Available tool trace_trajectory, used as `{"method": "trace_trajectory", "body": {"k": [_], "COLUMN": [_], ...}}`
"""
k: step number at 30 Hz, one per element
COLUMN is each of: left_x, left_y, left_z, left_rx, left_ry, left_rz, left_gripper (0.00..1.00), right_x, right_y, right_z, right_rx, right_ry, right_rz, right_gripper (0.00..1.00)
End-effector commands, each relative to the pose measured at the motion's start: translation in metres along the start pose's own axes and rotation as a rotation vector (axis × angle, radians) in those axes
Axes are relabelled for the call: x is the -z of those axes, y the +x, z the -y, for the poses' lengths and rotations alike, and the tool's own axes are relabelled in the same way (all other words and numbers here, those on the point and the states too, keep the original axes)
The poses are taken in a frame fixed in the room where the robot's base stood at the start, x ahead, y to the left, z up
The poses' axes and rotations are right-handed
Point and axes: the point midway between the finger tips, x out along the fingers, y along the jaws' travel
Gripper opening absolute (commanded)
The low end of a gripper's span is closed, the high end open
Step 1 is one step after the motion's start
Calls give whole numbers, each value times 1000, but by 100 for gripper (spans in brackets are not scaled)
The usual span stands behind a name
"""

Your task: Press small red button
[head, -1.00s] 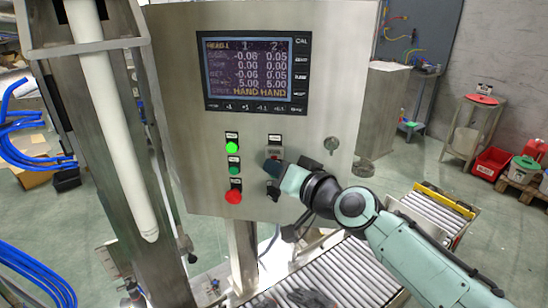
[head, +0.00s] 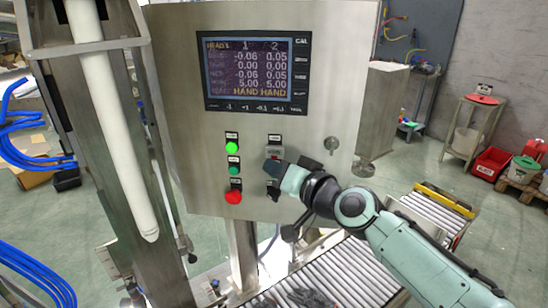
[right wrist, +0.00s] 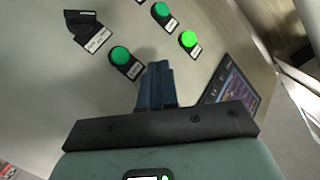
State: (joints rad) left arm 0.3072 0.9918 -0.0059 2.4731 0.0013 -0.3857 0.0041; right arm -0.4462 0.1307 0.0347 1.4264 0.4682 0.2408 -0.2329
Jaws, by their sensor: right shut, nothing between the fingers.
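A red button (head: 233,197) sits low in the left column of the steel control panel (head: 200,120) in the head view. Above it are a green button (head: 234,170) and a lit green button (head: 232,147). My right gripper (head: 271,166) is shut and empty, in front of the panel's right column, to the right of and above the red button. In the right wrist view its fingers (right wrist: 155,80) point at the panel beside a round green button (right wrist: 120,55). No red button shows there. I cannot tell whether the fingertips touch the panel. My left gripper is not in view.
A black selector switch (head: 272,190) is just below my right gripper. A display (head: 256,72) is above the buttons and a keyed lock (head: 331,144) is to the right. A roller conveyor (head: 335,275) lies below. A steel column with a white tube (head: 115,130) stands left.

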Motion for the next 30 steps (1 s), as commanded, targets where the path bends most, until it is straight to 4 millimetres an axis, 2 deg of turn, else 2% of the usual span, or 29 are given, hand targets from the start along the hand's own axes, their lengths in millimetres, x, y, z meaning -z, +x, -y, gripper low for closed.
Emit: {"method": "trace_trajectory", "body": {"k": [30], "left_x": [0], "left_y": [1], "left_z": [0], "left_rx": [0], "left_ry": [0], "left_rz": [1], "left_gripper": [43], "right_x": [5], "right_y": [6], "right_z": [-5], "right_rx": [0], "right_ry": [0], "right_rz": [0], "right_gripper": [0]}}
